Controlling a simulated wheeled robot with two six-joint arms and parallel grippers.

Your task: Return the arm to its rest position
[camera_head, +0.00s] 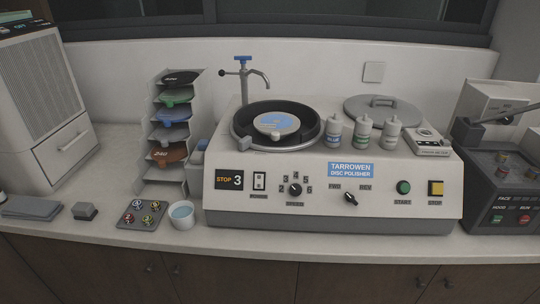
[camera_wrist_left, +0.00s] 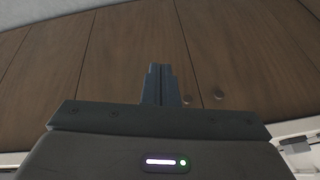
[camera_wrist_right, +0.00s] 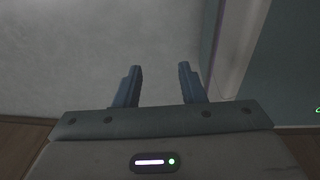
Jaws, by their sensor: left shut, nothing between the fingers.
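My left gripper (camera_wrist_left: 160,72) is shut and empty in the left wrist view, its two fingers together in front of wooden cabinet doors (camera_wrist_left: 125,50). My right gripper (camera_wrist_right: 158,70) is open in the right wrist view, with nothing between its fingers and a plain grey surface beyond them. Neither arm shows in the head view.
A disc polisher (camera_head: 325,200) stands mid-counter. Left of it are a disc rack (camera_head: 150,185), a white cup (camera_head: 182,214), a small tray (camera_head: 141,215) and a white cabinet-like machine (camera_head: 35,100). A dark machine (camera_head: 500,190) stands at right. The counter's front edge is mostly clear.

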